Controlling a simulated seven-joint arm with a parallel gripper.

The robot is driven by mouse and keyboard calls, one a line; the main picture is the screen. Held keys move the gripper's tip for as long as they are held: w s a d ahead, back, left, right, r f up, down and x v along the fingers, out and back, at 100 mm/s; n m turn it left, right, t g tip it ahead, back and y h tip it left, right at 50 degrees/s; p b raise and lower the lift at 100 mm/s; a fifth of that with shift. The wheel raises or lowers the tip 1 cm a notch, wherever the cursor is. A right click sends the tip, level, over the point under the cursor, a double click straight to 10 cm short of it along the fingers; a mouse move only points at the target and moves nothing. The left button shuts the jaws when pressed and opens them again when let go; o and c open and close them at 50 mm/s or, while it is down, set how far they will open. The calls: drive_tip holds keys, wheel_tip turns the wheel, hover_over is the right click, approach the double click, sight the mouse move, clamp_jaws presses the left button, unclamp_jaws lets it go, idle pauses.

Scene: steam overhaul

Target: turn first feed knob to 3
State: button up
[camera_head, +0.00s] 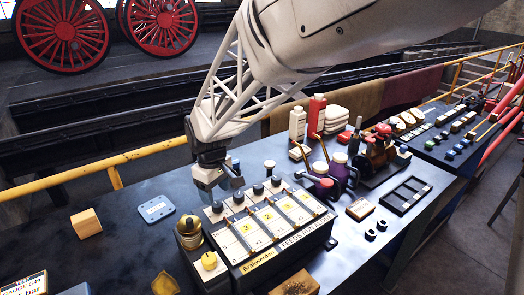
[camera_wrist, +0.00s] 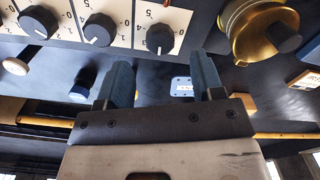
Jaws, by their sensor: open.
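The feed panel (camera_head: 262,228) is a pale sloped board with yellow number cards and a row of black knobs along its far edge. The first feed knob (camera_head: 217,206) is the one at the left end, closest to the brass fitting. In the wrist view this knob (camera_wrist: 160,38) stands upright beyond the fingertips, between their lines, with scale numbers around it; its setting is too small to read surely. My gripper (camera_head: 218,190) is open and empty, just behind and above the knob. Its two blue-grey fingers (camera_wrist: 163,72) are apart from the knob.
A brass fitting (camera_head: 190,232) with a black knob stands left of the panel. A blue plate (camera_head: 156,208) and wooden block (camera_head: 86,222) lie further left. A yellow rail (camera_head: 140,152) runs behind the bench.

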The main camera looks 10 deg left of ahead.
sight(217, 204)
drive_tip(key=shift+f, duration=2.5)
drive_tip(key=c, duration=0.9)
drive_tip(key=shift+m, duration=0.4)
drive_tip(key=m, duration=0.8)
drive_tip(key=shift+m, duration=0.4)
